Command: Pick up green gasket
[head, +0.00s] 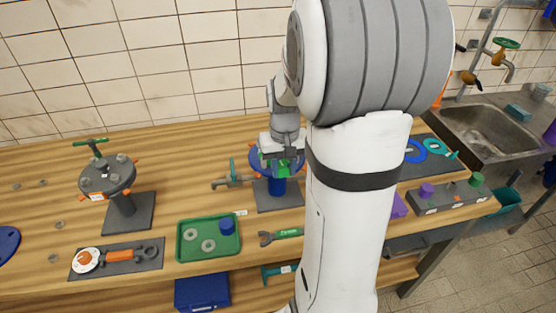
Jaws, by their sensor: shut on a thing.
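My gripper (279,157) is at the blue flange (258,164) of a pipe stand on the bench, pointing down. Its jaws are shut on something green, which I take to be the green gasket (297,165). Only a small part of the green shows between the fingers and the flange. My arm hides the right side of the flange. I cannot tell whether the gasket touches the flange or is lifted clear of it.
A green tray (181,243) with grey rings and a blue cup stands in front. A green-handled wrench (287,233) lies beside it. A grey flange stand (107,176) with a green valve handle is at left. A sink (487,128) is at right.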

